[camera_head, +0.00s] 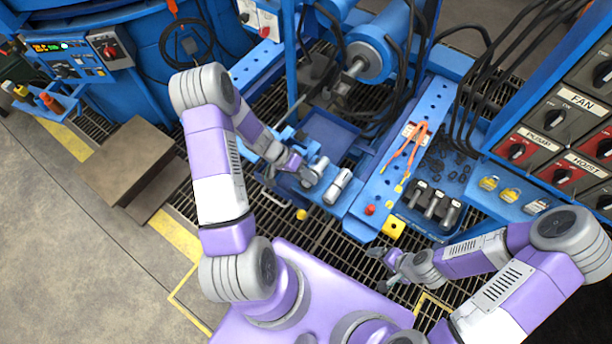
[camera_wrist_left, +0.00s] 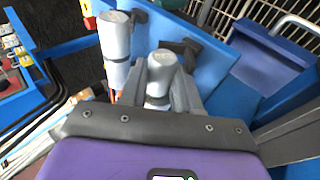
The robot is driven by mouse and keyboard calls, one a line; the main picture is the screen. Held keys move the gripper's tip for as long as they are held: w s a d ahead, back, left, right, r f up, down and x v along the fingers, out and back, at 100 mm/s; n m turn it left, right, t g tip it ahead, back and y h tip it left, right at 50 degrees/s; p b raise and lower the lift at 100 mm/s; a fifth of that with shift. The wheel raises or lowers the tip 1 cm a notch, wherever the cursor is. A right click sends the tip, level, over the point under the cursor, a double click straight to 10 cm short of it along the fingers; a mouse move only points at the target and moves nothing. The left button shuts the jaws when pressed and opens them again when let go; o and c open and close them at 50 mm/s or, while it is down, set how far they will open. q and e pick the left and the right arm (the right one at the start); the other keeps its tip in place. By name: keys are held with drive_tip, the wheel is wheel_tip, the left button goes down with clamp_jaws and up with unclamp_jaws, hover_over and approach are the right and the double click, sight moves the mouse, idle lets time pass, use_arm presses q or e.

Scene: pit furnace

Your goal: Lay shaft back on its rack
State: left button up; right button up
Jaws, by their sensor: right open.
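A grey shaft (camera_head: 315,168) sits at the blue bench's front left. My left gripper (camera_head: 296,163) is at it. In the left wrist view the jaws (camera_wrist_left: 163,95) are on both sides of the grey shaft (camera_wrist_left: 160,72) and appear closed on it. A black cradle (camera_wrist_left: 186,47) is beside the shaft's far end; whether the shaft rests in it is unclear. A second grey shaft (camera_head: 338,186) lies just to the right, also in the wrist view (camera_wrist_left: 115,48), by another black cradle (camera_wrist_left: 138,16). My right gripper (camera_head: 384,262) is open and empty over the floor grating.
A blue beam (camera_head: 385,180) with orange-handled tongs (camera_head: 411,150) stands right of the shafts. A parts tray (camera_head: 440,170) holds several dark pieces and grey cylinders (camera_head: 434,205). Hoses (camera_head: 400,90) hang behind. A switch panel (camera_head: 560,130) stands at the right.

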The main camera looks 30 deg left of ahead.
use_arm(q)
drive_tip(key=shift+o, duration=0.3)
drive_tip(key=shift+s+a+f, duration=0.25)
drive_tip(key=shift+s+f, duration=0.1)
drive_tip(key=shift+f, duration=0.1)
drive_tip(key=shift+r, duration=0.1)
drive_tip(key=shift+a+r, duration=0.3)
drive_tip(key=shift+w+d+r+p+v, duration=0.1)
drive_tip(key=shift+p+v, duration=0.25)
drive_tip(key=shift+v, duration=0.8)
drive_tip(key=shift+w+d+r+p+v, duration=0.1)
drive_tip(key=shift+p+v, duration=0.3)
drive_tip(key=shift+v, duration=0.75)
drive_tip(key=shift+w+d+r+p+v, duration=0.15)
drive_tip(key=shift+p+v, duration=0.2)
drive_tip(key=shift+v, duration=0.8)
